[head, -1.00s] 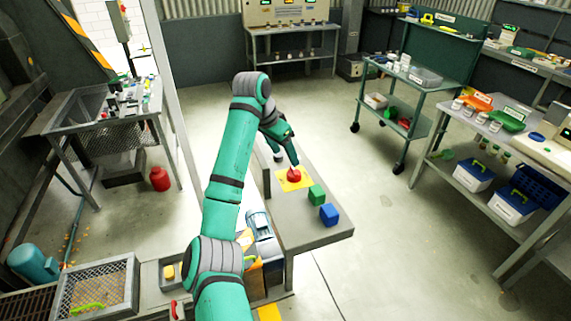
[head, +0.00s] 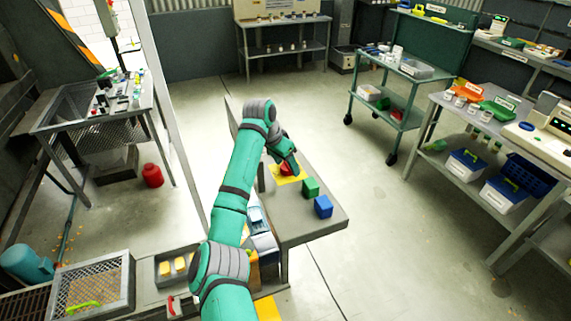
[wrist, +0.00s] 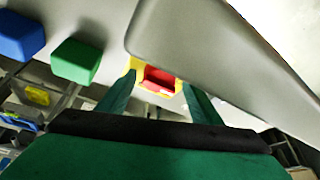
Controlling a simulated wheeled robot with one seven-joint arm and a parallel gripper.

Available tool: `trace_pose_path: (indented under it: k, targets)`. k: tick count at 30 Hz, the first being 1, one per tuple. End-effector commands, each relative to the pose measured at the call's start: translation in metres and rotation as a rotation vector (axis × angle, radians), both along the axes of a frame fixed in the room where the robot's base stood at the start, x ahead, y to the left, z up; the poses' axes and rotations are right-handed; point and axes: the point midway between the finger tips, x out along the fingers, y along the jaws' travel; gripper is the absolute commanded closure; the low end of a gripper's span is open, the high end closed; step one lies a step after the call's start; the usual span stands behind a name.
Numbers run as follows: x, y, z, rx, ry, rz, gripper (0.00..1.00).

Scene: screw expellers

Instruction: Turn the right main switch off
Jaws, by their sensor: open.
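A red switch (head: 286,170) sits on a yellow plate (head: 280,181) on the grey bench top. My gripper (head: 294,166) is right at the red switch in the head view and partly covers it. In the wrist view my gripper (wrist: 158,88) is open, with one green finger on each side of the red switch (wrist: 158,78) and its yellow plate (wrist: 138,66). Whether the fingers touch the switch cannot be told.
A green block (head: 311,187) and a blue block (head: 323,206) stand on the bench (head: 300,229) beside the yellow plate. A large grey surface (wrist: 215,45) fills the upper right of the wrist view. The floor right of the bench is clear.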

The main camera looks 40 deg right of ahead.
Motion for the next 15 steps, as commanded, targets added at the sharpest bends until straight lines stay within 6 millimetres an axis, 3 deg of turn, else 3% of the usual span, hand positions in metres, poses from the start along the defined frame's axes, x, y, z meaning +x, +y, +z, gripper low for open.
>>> trace_pose_path:
  k: [4,9,15]
  targets:
    - [-0.0003,-0.0003,0.0003,0.0,0.0,0.0,0.41]
    - [-0.0002,-0.0005,0.0005,0.0,0.0,-0.001,0.81]
    - [0.0005,0.0007,0.0008,-0.001,0.0,0.004,0.81]
